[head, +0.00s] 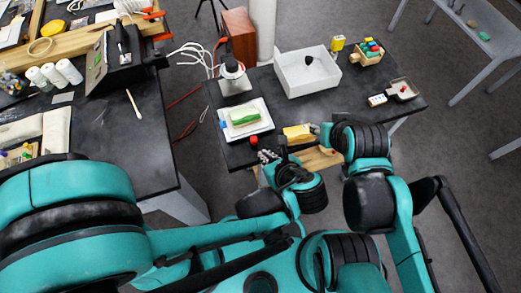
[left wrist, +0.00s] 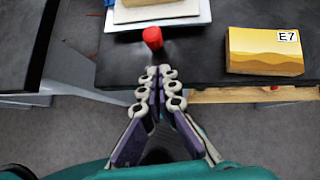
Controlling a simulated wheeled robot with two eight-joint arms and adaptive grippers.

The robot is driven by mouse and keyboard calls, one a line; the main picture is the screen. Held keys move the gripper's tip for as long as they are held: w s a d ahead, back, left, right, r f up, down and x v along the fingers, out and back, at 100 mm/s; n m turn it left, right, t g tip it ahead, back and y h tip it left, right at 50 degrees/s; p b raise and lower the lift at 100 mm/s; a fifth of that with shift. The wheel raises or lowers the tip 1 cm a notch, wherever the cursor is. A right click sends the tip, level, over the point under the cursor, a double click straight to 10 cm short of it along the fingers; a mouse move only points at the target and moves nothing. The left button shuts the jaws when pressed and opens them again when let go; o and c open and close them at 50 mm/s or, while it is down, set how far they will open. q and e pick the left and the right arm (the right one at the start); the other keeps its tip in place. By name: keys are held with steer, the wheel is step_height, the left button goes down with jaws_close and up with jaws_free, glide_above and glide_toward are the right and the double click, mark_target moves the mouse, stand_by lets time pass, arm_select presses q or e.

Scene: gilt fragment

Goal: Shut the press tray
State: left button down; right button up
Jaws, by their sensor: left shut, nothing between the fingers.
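A pale wooden piece (head: 318,158), which looks like the press tray, sticks out past the black table's front edge. Its strip also shows under the edge in the left wrist view (left wrist: 235,95); arms hide part of it. My left gripper (head: 266,156) is shut and empty at the front edge, left of the wooden piece. In the left wrist view its fingertips (left wrist: 160,72) point at a red knob-like piece (left wrist: 153,37), apart from it. My right gripper (head: 316,128) is by the yellow block, mostly hidden by its wrist.
A yellow block (left wrist: 265,50) marked E7 lies near the front edge. A white board (head: 262,128) carrying a green-topped block (head: 243,117) is behind the red piece. A white bin (head: 307,74) stands at the back. Another black table (head: 160,135) is left, across a gap.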

mark_target(248, 117)
arm_select(q)
steer(key=shift+w+a+r, duration=0.1)
steer(key=shift+w+a, duration=0.25)
steer(key=shift+w, duration=0.2)
steer(key=shift+w+a, duration=0.35)
steer(key=shift+w, duration=0.3)
steer(key=w+a, duration=0.1)
steer(key=w, duration=0.2)
steer(key=w+a, duration=0.1)
steer(key=w, duration=0.3)
steer(key=w+a+b, duration=0.1)
steer(key=w, duration=0.2)
steer(key=shift+w+a, duration=0.2)
steer(key=shift+w, duration=0.1)
steer(key=shift+r, duration=0.1)
